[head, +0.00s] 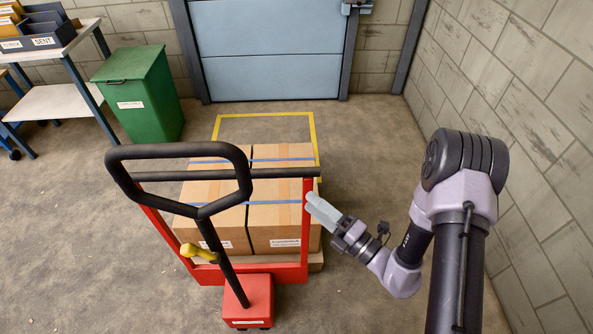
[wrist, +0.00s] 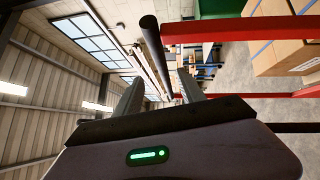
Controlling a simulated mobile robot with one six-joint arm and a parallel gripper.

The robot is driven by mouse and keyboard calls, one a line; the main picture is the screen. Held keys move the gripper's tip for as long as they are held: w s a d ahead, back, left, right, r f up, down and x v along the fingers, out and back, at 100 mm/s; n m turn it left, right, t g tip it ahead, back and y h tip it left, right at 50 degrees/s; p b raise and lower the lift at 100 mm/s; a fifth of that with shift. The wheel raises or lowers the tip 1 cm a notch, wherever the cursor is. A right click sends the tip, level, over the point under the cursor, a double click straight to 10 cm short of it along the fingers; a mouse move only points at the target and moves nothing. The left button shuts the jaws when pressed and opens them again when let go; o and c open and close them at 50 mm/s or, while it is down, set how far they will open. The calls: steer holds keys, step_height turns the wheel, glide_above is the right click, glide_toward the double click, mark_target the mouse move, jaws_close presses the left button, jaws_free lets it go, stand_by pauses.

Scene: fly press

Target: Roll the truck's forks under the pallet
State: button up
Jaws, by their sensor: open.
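The pallet truck stands in the middle of the head view, with a red frame (head: 304,235), a black crossbar (head: 285,173), a black loop handle (head: 120,153) and a red base (head: 248,305). Its forks are hidden. Cartons (head: 275,218) sit behind the frame on the pallet (head: 316,262), of which only a wooden edge shows. My gripper (head: 320,207) is open beside the frame's right upright, just below the crossbar's end. In the wrist view the bar (wrist: 153,48) shows between the spread fingers (wrist: 160,95); I cannot tell whether they touch it.
A yellow floor outline (head: 265,115) lies beyond the cartons, before a blue door (head: 265,50). A green bin (head: 140,95) and a workbench (head: 55,45) stand at the left. A block wall (head: 510,90) bounds the right. Floor at the left is clear.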

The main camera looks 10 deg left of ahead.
mark_target(277, 173)
steer(key=b+x, duration=0.1)
steer(key=x, duration=1.2)
steer(key=shift+w+a, duration=0.2)
steer(key=shift+c, duration=0.5)
jaws_close()
